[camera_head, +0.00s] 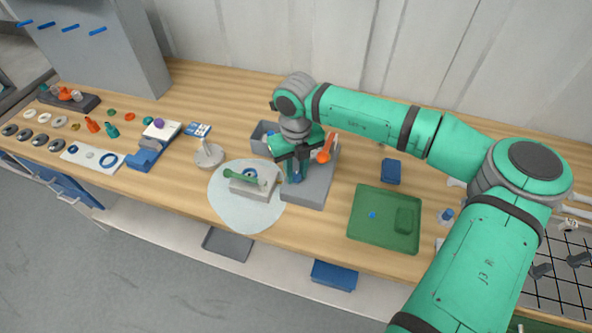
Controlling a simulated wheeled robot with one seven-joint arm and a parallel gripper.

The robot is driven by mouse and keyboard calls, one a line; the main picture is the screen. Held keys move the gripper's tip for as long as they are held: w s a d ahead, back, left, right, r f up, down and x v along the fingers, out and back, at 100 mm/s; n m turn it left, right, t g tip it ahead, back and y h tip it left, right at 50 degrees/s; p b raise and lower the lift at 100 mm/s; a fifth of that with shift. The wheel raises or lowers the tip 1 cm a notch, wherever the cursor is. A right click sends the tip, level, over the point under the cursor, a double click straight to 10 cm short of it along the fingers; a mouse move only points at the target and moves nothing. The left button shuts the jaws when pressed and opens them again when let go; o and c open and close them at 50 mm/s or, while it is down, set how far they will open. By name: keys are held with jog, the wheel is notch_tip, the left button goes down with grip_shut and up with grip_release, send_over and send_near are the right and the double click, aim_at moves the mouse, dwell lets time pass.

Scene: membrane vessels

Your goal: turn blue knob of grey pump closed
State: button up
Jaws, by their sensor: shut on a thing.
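The grey pump (308,194) is a grey block on the wooden bench near the middle, with an orange part (326,149) rising at its back right. My gripper (297,172) points down over the left part of the pump. Its dark fingers are shut on a blue piece (292,176), which appears to be the blue knob. Most of the knob is hidden by the fingers, so its turn angle cannot be seen.
Left of the pump, a grey block with a green handle (242,177) stands on a pale round mat (228,212). A grey bin (258,139) is behind. Right are a green tray (362,232) and a blue box (391,171). Many small parts lie at far left.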

aim_at(296, 175)
jog(key=shift+w+a+r+m, duration=0.1)
jog(key=shift+w+m, duration=0.1)
jog(key=shift+m, duration=0.6)
grip_shut()
grip_release()
jog(key=shift+s+d+m, duration=0.15)
jog(key=shift+d+m, duration=0.05)
jog(key=shift+m, duration=0.1)
jog(key=o, duration=1.1)
jog(key=shift+s, duration=0.1)
jog(key=shift+c, duration=0.2)
notch_tip(296, 175, up, 11)
